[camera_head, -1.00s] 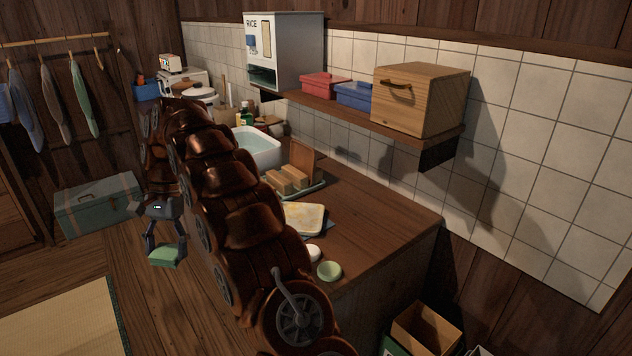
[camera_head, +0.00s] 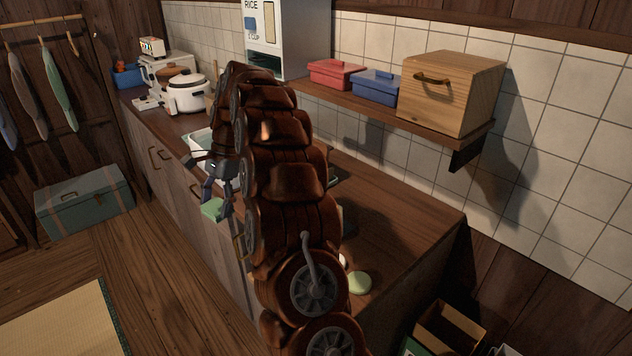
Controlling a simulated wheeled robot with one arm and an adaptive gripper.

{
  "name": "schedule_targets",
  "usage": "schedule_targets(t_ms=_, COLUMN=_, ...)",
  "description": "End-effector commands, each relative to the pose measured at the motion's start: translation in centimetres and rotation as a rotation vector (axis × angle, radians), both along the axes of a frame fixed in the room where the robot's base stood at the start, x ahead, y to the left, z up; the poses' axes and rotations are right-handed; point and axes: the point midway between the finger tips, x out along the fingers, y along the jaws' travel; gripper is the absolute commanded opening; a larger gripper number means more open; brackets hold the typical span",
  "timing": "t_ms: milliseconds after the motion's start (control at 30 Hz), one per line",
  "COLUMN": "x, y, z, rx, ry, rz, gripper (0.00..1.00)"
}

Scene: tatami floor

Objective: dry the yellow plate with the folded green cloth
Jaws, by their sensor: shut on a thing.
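My gripper (camera_head: 217,194) is shut on the folded green cloth (camera_head: 211,209). The cloth is a small pale green block at the fingertips. It hangs in the air in front of the counter's drawer fronts, near the sink. I cannot make out the yellow plate now. My arm crosses the middle of the view and covers much of the counter top, including the spot where a flat yellowish piece showed before.
The wooden counter (camera_head: 405,220) is bare at its right end, with a pale green dish (camera_head: 360,283) at its front edge. The sink (camera_head: 200,143) is partly hidden. A shelf (camera_head: 470,137) overhangs the counter with a wooden box (camera_head: 450,95). A chest (camera_head: 85,203) stands on the floor.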

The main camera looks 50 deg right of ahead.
Motion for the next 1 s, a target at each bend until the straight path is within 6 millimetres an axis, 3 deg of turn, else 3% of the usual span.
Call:
schedule_targets(t_ms=100, x=-2.5, y=-5.0, z=0.9, rx=0.004, ry=-0.001, rz=-0.192, gripper=0.44)
schedule_targets(t_ms=300, x=-7.3, y=-12.5, z=1.6, rx=0.003, ry=-0.004, rz=-0.519, gripper=0.44)
schedule_targets(t_ms=500, x=-12.3, y=-17.6, z=1.9, rx=0.002, ry=-0.002, rz=-0.797, gripper=0.44)
schedule_targets(t_ms=700, x=-15.0, y=-19.7, z=1.7, rx=0.002, ry=0.001, rz=-0.943, gripper=0.44)
schedule_targets(t_ms=1000, x=-15.3, y=-20.1, z=0.7, rx=-0.001, ry=0.000, rz=-0.968, gripper=0.44)
